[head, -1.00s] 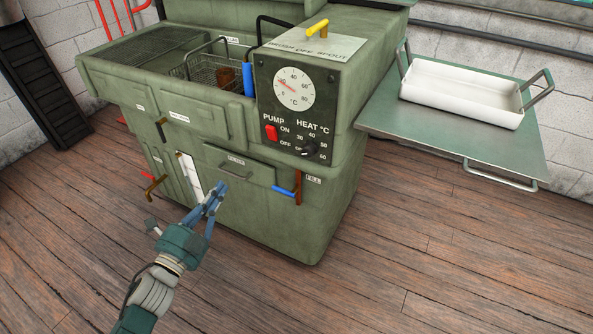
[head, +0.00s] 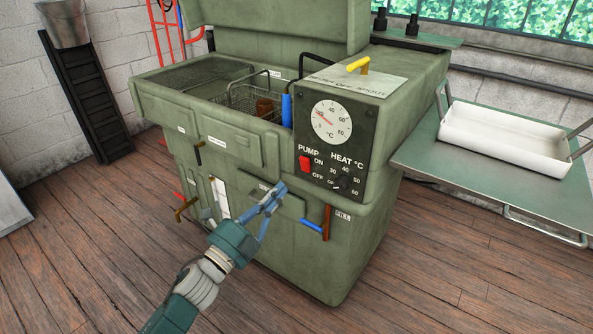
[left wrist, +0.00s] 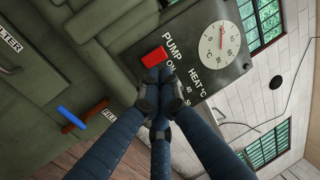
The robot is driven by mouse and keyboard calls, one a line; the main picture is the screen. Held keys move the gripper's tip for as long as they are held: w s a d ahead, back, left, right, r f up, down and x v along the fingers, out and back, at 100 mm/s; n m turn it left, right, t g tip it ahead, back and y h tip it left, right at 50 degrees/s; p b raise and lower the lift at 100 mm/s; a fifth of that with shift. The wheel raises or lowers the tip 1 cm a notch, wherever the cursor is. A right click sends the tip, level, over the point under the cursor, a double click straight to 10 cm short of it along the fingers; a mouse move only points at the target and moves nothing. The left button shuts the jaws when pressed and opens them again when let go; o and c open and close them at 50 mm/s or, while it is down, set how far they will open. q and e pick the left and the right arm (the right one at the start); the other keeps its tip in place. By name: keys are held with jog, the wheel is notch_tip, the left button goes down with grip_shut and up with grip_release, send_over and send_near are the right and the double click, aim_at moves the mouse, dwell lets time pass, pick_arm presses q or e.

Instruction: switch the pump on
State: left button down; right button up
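The red pump switch (head: 305,163) sits on the dark control panel (head: 327,115) of the green washing cabinet, beside the ON and OFF labels. I cannot tell which way it is set. My left gripper (head: 280,188) is in front of the cabinet, below and left of the switch and apart from it. In the left wrist view the gripper's fingers (left wrist: 157,76) meet with nothing between them. Their tips appear just beside the red switch (left wrist: 154,57) and cover part of the ON/OFF lettering. My right gripper is not in view.
The heat knob (head: 341,183) is right of the switch, below the temperature dial (head: 332,122). A blue-handled valve (head: 312,226) sticks out below the panel. A wire basket (head: 250,100) is in the basin. A white tray (head: 510,145) stands on the right side shelf.

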aim_at(303, 161)
pick_arm(q)
jog(key=x, duration=0.6)
jog(key=shift+w+d+r, duration=0.1)
jog(key=shift+w+d, duration=0.15)
jog(key=shift+b+x, duration=0.3)
jog(key=shift+x, duration=0.5)
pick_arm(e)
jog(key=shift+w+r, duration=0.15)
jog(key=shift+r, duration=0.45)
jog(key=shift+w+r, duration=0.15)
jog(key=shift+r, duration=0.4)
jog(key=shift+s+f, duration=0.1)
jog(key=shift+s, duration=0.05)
pick_arm(q)
jog(key=shift+r, duration=0.2)
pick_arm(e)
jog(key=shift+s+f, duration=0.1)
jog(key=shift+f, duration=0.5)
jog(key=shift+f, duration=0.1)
